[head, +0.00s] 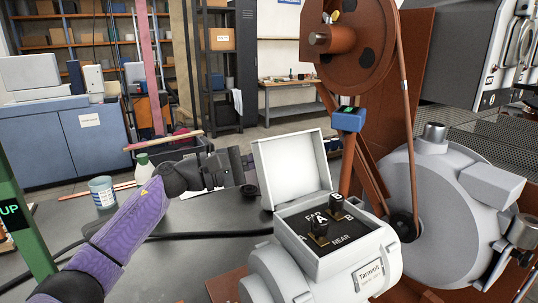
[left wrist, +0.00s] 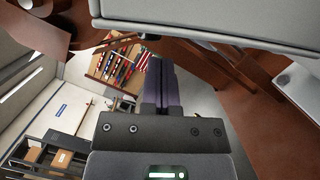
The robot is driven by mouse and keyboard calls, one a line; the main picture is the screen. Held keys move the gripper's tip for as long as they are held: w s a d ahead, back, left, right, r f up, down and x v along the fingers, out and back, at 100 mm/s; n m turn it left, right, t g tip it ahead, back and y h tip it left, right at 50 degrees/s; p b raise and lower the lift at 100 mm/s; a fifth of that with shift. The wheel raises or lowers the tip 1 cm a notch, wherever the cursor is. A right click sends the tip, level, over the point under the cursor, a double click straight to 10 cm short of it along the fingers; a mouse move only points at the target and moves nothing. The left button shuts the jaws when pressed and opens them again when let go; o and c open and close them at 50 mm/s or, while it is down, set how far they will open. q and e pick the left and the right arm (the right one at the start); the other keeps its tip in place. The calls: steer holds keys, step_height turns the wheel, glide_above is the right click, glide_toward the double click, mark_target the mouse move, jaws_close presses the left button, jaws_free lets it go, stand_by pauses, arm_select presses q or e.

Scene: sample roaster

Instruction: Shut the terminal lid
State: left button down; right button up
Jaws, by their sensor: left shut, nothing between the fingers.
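The terminal box (head: 350,248) sits on the pale grey motor housing, right of centre in the head view. Its white lid (head: 290,165) stands open, upright at the box's far left edge. Inside are a black panel marked FAR and NEAR and two blocks, A (head: 320,226) and B (head: 337,204). My left gripper (head: 238,166) is just left of the lid; I cannot tell whether it touches. In the left wrist view its fingers (left wrist: 161,88) are together and empty. A pale panel, seemingly the lid (left wrist: 210,22), crosses the top of that view. My right gripper is not in view.
A brown pulley wheel (head: 345,45) with a belt stands behind the box, and a large grey drum (head: 440,215) is to its right. A blue-grey cup (head: 102,192) and a black cable (head: 190,236) are on the dark bench at left.

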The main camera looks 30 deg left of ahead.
mark_target(289, 167)
arm_select(q)
steer(key=shift+s+d+r, duration=0.6)
steer(key=shift+s+d, duration=0.1)
steer(key=shift+d, duration=0.1)
steer(key=shift+s+d, duration=0.1)
steer(key=shift+d, duration=0.1)
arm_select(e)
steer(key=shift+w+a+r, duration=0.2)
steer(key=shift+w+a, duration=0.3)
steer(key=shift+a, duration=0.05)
arm_select(q)
steer(key=shift+r, duration=0.1)
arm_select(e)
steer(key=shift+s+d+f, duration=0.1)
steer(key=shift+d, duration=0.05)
